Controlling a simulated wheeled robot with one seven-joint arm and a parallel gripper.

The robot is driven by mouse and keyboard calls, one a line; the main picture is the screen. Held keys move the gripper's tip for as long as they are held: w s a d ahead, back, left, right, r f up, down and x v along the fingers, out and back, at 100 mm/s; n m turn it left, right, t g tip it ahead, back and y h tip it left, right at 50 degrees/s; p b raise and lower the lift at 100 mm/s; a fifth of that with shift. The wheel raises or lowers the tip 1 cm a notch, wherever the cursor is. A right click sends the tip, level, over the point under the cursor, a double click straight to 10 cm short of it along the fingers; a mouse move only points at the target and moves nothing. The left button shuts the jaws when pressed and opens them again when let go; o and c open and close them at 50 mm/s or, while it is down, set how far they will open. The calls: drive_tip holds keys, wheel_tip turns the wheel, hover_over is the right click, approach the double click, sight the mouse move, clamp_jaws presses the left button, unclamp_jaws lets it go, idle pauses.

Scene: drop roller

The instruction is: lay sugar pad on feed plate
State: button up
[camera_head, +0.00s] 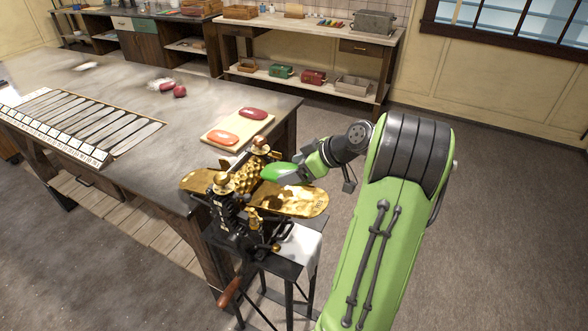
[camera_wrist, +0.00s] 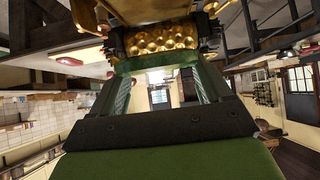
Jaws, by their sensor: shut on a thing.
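My gripper (camera_head: 298,171) reaches in from the right beside the brass drop roller machine (camera_head: 246,190) and is shut on a green sugar pad (camera_head: 279,172). The pad lies close to the brass rollers, above a brass plate (camera_head: 305,203) that sticks out at the machine's right and seems to be the feed plate. Whether the pad touches the plate cannot be told. In the wrist view, the pad (camera_wrist: 158,61) is a green band between the fingertips, with the dimpled rollers (camera_wrist: 160,40) just beyond. A second brass plate (camera_head: 198,181) sticks out at the machine's left.
A board (camera_head: 215,140) at the table edge holds a red pad (camera_head: 253,113) and an orange pad (camera_head: 223,138). Small red things (camera_head: 180,91) and a slatted rack (camera_head: 88,125) lie on the table (camera_head: 140,80). A crank handle (camera_head: 229,292) hangs low in front.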

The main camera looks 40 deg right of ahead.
sight(301, 200)
drive_tip(key=f+b, duration=0.2)
drive_tip(key=s+f+b, duration=0.1)
drive_tip(key=f+b, duration=0.1)
drive_tip(key=f, duration=0.1)
drive_tip(key=f+b, duration=0.2)
drive_tip(key=shift+s+d+f+b, duration=0.25)
drive_tip(key=shift+s+f+b, duration=0.05)
drive_tip(key=shift+s+b, duration=0.05)
drive_tip(key=shift+r, duration=0.1)
drive_tip(key=o, duration=1.1)
drive_tip(key=p+v, duration=0.4)
drive_tip(key=v, duration=1.1)
drive_tip(key=shift+s+r, duration=0.25)
drive_tip(key=shift+s, duration=0.05)
drive_tip(key=shift+d, duration=0.1)
